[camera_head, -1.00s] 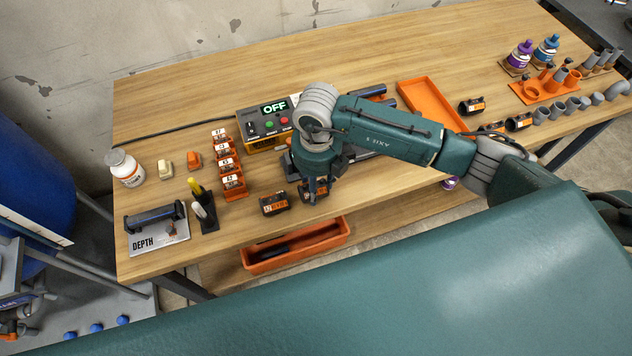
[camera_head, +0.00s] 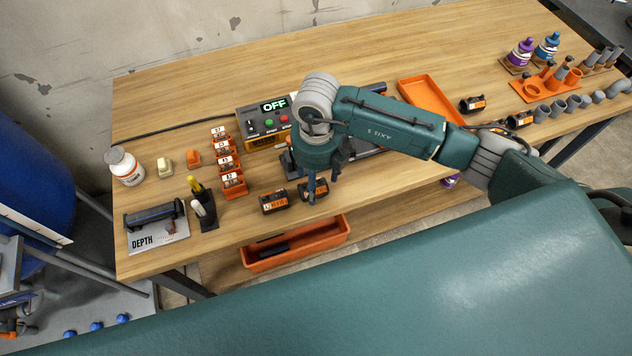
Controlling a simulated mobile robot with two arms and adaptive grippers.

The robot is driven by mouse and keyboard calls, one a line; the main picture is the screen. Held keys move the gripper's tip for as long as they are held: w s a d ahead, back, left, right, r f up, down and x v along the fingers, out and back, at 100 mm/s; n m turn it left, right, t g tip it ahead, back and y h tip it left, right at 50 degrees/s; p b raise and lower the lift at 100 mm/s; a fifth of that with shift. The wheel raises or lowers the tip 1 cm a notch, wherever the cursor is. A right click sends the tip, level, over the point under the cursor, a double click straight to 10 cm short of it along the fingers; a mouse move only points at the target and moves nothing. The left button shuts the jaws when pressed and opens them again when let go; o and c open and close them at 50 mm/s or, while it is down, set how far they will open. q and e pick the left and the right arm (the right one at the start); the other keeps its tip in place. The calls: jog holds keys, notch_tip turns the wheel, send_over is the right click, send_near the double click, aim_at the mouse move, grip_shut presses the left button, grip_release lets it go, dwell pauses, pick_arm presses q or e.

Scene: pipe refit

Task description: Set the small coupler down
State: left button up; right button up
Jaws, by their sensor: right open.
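A small black coupler with an orange label (camera_head: 320,187) stands on the wooden table near its front edge. My right gripper (camera_head: 324,183) is open, pointing down over this coupler, with its fingers spread around it; one finger hides part of it. Whether a finger still touches it cannot be told. A similar black and orange coupler (camera_head: 274,202) lies just left of it, apart from it. My left gripper is not in view.
A control box reading OFF (camera_head: 268,126) and a row of orange labelled bins (camera_head: 231,182) stand behind and left. An orange tray (camera_head: 432,103) lies right. More couplers (camera_head: 472,104) and grey pipe fittings (camera_head: 572,103) are farther right. An orange bin (camera_head: 297,247) sits below the front edge.

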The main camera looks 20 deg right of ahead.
notch_tip(320, 180, up, 10)
jog(key=b, duration=0.2)
jog(key=shift+r, duration=0.2)
dwell(0.3)
